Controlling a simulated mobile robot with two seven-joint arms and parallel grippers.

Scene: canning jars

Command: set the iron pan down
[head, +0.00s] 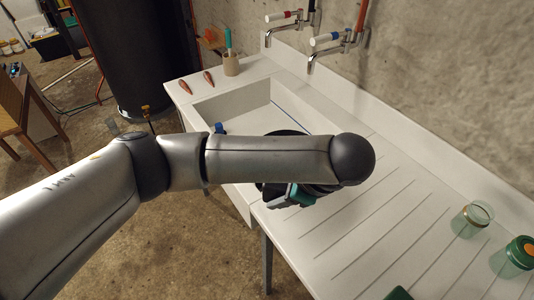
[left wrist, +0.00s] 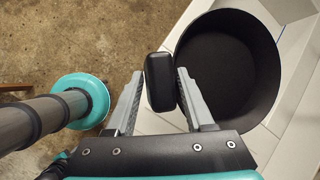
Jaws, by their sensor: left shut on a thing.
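The iron pan (left wrist: 228,62) is black, round and deep, and looks empty in the left wrist view. In the head view only its dark rim (head: 286,133) and lower parts show, as my left forearm hides most of it. My left gripper (left wrist: 158,75) is shut on the pan's short black handle, which sits between its fingers. In the head view the gripper's teal body (head: 297,196) shows just below the forearm. The pan is at the border of the sink basin and the drainboard. I cannot tell whether it touches the surface. My right gripper is not in view.
The white sink basin (head: 232,103) lies behind my forearm. The grooved drainboard (head: 345,240) is mostly bare. A glass jar (head: 472,221) and a green-lidded jar (head: 515,256) stand at its right. Two taps (head: 325,50) project from the wall. A cup with a brush (head: 230,64) stands at the back.

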